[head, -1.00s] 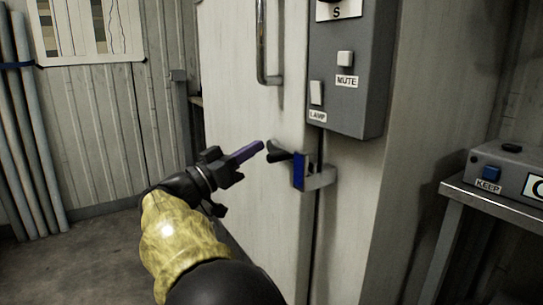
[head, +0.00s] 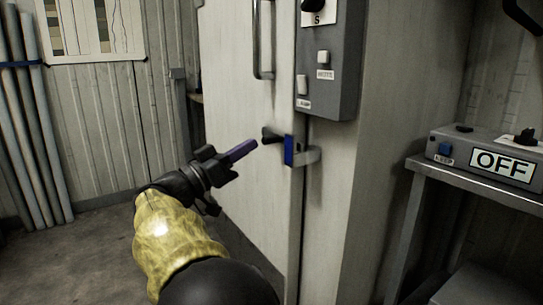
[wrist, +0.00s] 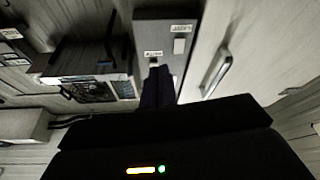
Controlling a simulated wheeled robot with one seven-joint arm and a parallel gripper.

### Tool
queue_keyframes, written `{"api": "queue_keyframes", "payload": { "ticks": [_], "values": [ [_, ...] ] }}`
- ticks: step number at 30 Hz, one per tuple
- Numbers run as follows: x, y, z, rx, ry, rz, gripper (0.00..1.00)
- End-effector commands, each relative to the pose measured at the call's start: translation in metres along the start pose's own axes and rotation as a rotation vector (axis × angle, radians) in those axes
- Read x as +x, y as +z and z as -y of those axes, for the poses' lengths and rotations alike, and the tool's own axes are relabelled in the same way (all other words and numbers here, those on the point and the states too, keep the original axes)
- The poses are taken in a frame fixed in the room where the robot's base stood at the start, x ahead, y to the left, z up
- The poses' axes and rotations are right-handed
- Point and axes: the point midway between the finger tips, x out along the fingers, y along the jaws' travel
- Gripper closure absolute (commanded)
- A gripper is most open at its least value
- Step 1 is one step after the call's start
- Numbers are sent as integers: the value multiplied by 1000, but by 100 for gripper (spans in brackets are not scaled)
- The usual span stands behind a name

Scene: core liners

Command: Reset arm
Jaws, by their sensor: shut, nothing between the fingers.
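My arm, in a yellow sleeve, reaches up from the bottom of the head view. My gripper (head: 243,150) is shut and empty, its purple fingers together and pointing up and right. The finger ends lie just left of the black lever of a blue and grey latch (head: 289,150) on the edge of a pale door (head: 235,110); whether they touch it I cannot tell. In the wrist view the dark fingers (wrist: 156,88) point toward a grey control box (wrist: 165,32).
The grey control box (head: 326,90) with switches is mounted above the latch. A metal table (head: 470,176) at right holds a box with a blue button and an OFF sign (head: 502,165). Pale pipes (head: 30,130) lean at far left. Open floor (head: 95,260) shows at lower left.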

Motion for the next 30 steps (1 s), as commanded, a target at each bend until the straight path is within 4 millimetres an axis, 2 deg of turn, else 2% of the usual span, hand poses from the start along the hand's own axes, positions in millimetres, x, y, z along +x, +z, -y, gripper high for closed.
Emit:
{"api": "queue_keyframes", "payload": {
  "ticks": [8, 14, 17, 20, 23, 27, 30],
  "values": [
    [30, 37, -3, -141, -33, 137, 100],
    [55, 78, -10, -281, -83, 292, 100],
    [67, 106, -19, -367, -124, 398, 100],
    [79, 142, -33, -468, -188, 541, 100],
    [84, 186, -57, -575, -289, 727, 100],
    [72, 238, -97, -666, -474, 986, 100],
    [54, 263, -126, -676, -612, 1140, 100]
  ]
}}
